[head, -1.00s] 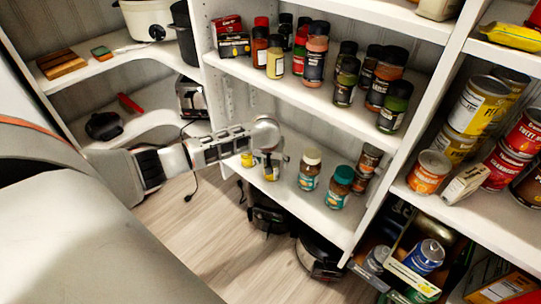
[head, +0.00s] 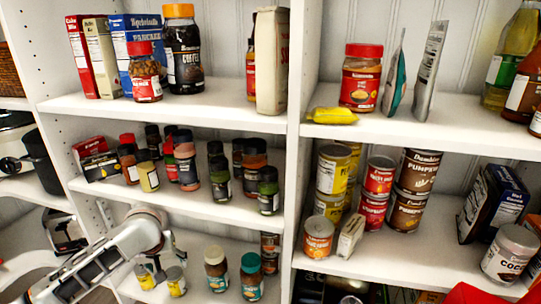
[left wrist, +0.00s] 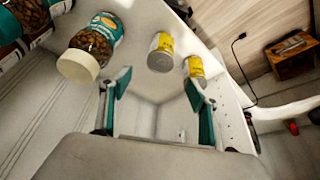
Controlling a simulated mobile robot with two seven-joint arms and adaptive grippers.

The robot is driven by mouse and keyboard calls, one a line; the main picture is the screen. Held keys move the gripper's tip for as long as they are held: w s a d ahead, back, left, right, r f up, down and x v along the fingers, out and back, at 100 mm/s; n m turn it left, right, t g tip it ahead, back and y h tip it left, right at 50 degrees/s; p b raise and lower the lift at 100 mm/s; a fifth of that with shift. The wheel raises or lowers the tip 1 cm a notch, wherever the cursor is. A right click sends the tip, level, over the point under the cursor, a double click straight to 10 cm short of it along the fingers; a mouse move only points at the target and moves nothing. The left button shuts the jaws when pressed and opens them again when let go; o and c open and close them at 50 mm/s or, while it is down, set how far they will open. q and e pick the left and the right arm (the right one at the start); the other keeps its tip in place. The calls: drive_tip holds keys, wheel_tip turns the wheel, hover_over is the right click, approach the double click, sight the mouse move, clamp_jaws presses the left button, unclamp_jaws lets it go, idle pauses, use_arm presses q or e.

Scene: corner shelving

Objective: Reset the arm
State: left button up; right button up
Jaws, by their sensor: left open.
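My left arm comes in from the lower left of the head view and reaches to the lower spice shelf (head: 205,243). Its fingers are hidden there behind the wrist. In the left wrist view my left gripper (left wrist: 158,92) is open, with two green-padded fingers apart and nothing between them. Two small yellow-labelled jars (left wrist: 161,52) (left wrist: 195,68) stand beyond the fingertips, apart from them. These jars also show below the arm in the head view (head: 176,281).
Two larger jars with teal labels (head: 216,268) (head: 251,276) stand right of the small jars. Spice bottles (head: 186,165) fill the shelf above. A white upright divider (head: 293,150) separates these shelves from cans (head: 378,178) on the right. A nut jar (left wrist: 92,45) is left of my fingers.

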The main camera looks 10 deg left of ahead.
use_arm(q)
drive_tip(key=s+d+f+m+t+h+p, duration=0.25)
drive_tip(key=s+d, duration=0.35)
drive_tip(key=d, duration=0.3)
drive_tip(key=s+d+f+m+t+h+p, duration=0.1)
drive_tip(key=s+d+f+m+h+p, duration=0.2)
drive_tip(key=s+d, duration=0.5)
drive_tip(key=s+d+r+m+t+p, duration=0.1)
drive_tip(key=s+d+m+p, duration=0.1)
drive_tip(key=s, duration=0.6)
drive_tip(key=s+d+r+m+t+p, duration=0.1)
drive_tip(key=s+m+t+p, duration=0.1)
drive_tip(key=s, duration=0.6)
drive_tip(key=shift+s+d+y+p, duration=0.4)
drive_tip(key=shift+y+p, duration=0.05)
drive_tip(key=shift+p, duration=0.05)
use_arm(e)
drive_tip(key=shift+m, duration=0.4)
drive_tip(key=r, duration=0.1)
drive_tip(key=s+r, duration=0.1)
drive_tip(key=r, duration=0.3)
drive_tip(key=shift+s+a, duration=0.2)
drive_tip(key=shift+s, duration=0.05)
use_arm(q)
drive_tip(key=shift+r, duration=0.1)
use_arm(e)
drive_tip(key=shift+w+r, duration=0.25)
drive_tip(key=shift+r, duration=0.1)
